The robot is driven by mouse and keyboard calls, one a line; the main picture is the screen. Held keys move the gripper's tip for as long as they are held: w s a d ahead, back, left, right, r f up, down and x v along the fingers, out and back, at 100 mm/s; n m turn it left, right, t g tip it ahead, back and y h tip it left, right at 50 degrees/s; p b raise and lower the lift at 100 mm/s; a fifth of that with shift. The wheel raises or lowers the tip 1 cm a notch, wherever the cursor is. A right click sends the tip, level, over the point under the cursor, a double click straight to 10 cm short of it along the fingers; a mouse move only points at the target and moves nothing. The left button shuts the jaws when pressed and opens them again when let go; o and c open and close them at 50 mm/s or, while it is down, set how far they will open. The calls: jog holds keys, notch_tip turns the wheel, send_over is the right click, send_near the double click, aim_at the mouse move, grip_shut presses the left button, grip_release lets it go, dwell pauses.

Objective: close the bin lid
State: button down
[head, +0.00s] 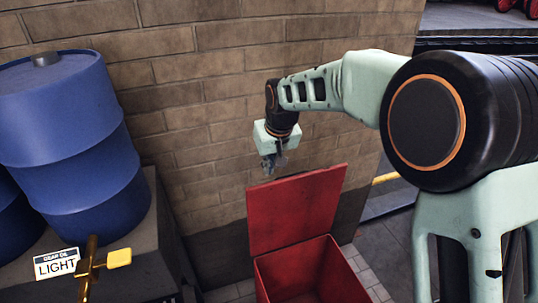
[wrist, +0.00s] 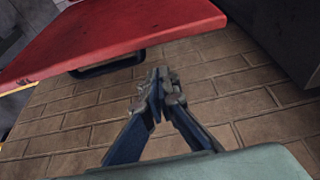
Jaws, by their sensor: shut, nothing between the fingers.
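The red bin (head: 310,275) stands at the lower middle of the head view, against the brick wall. Its red lid (head: 295,210) is open and stands raised at the back of the bin. My gripper (head: 270,168) is just above the lid's upper left edge in the head view, pointing down, and seems to be behind the lid, beside the wall. In the wrist view the shut, empty gripper (wrist: 160,82) has the lid (wrist: 110,35) across the upper left. A dark handle-like bar (wrist: 108,66) shows under the lid's edge. I cannot tell any contact.
The brick wall (head: 215,110) is close behind my gripper. Blue barrels (head: 75,130) stand on a dark platform (head: 165,240) at left, with a brass valve with a yellow handle (head: 118,258) and a label sign (head: 57,264) in front. Open floor lies right of the bin.

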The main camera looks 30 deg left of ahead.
jog(key=shift+s+d+r, duration=0.1)
jog(key=shift+s+d, duration=0.75)
jog(key=shift+d, duration=0.25)
